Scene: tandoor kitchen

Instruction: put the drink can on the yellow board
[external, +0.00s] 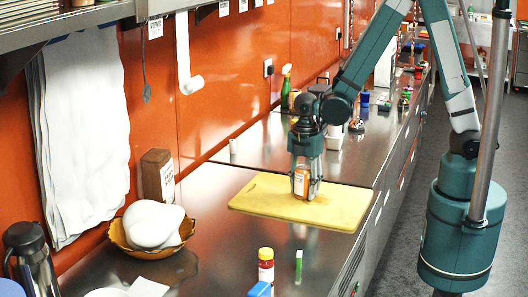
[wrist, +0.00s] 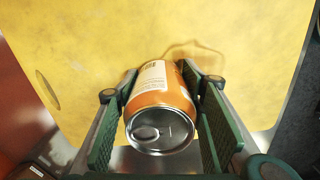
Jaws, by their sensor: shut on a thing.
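The drink can (wrist: 160,95) is orange with a pale label and a silver top. It sits between the two pads of my gripper (wrist: 165,120) in the wrist view, with the yellow board (wrist: 70,40) behind it. In the external view my gripper (external: 306,188) points down over the yellow board (external: 262,199), shut on the can (external: 301,181).
A red-and-yellow bottle (external: 266,268) and a small green-and-white item (external: 298,262) stand in front of the board. A brown box (external: 157,176) stands by the wall.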

